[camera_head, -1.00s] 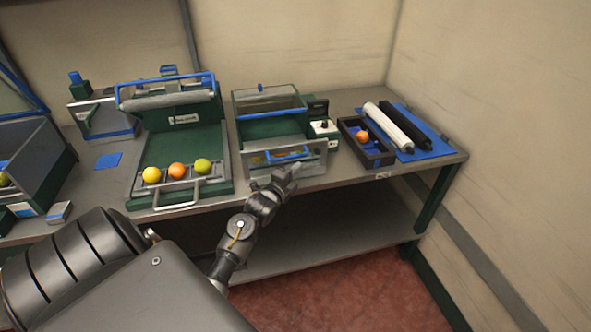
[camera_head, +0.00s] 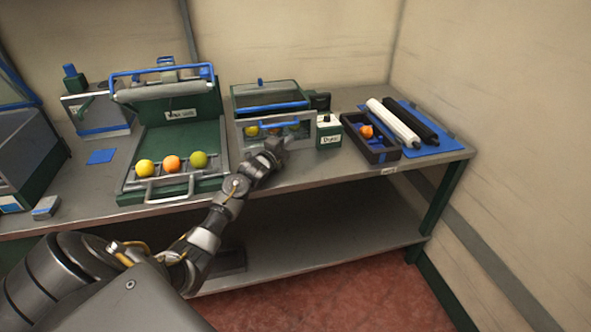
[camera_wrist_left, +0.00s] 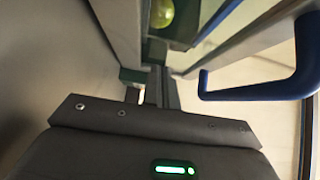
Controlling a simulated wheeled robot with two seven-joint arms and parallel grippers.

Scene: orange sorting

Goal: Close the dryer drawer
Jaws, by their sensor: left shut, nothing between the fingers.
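The dryer (camera_head: 240,100) is a green box with a clear top, standing on the bench. Its drawer (camera_head: 306,134) has a grey front, close to the dryer body; I cannot tell if a small gap is left. A yellow fruit (camera_head: 251,131) and other fruit show at the drawer. My left gripper (camera_head: 274,145) is shut and empty, at the drawer front and seemingly touching it. In the left wrist view the blue handle (camera_wrist_left: 260,90) is right of the fingers (camera_wrist_left: 150,90), and a yellow-green fruit (camera_wrist_left: 160,14) shows beyond. My right gripper is out of view.
Left of the dryer is a green station (camera_head: 185,125) with three fruits on its front rack. Right are a small white-topped box (camera_head: 329,130), a dark tray (camera_head: 383,154) with an orange fruit, and two rollers on a blue mat (camera_head: 430,150).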

